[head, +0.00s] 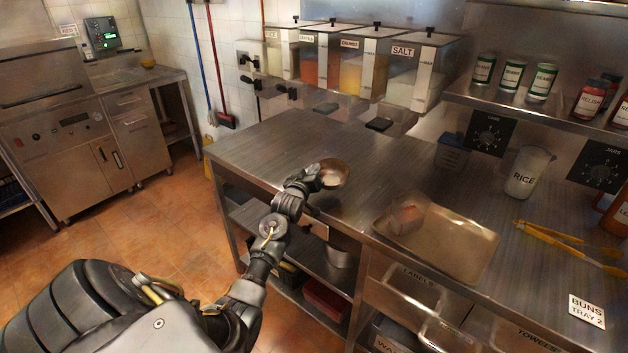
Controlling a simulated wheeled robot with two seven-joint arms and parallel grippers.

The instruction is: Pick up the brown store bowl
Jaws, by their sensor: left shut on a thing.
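The brown store bowl (335,172) is at the near left part of the steel counter, with something pale inside it. My left gripper (315,179) is at the bowl's left rim and is shut on it. The gripper's own fingers and wrist hide the bowl's near left side. I cannot tell whether the bowl rests on the counter or is slightly raised. My right gripper is not in view.
A tray (470,252) with a clear reddish container (403,215) lies right of the bowl. A rice jug (527,172) and yellow tongs (565,243) are farther right. Labelled dispensers (358,75) hang behind. The counter left of the bowl (265,150) is clear.

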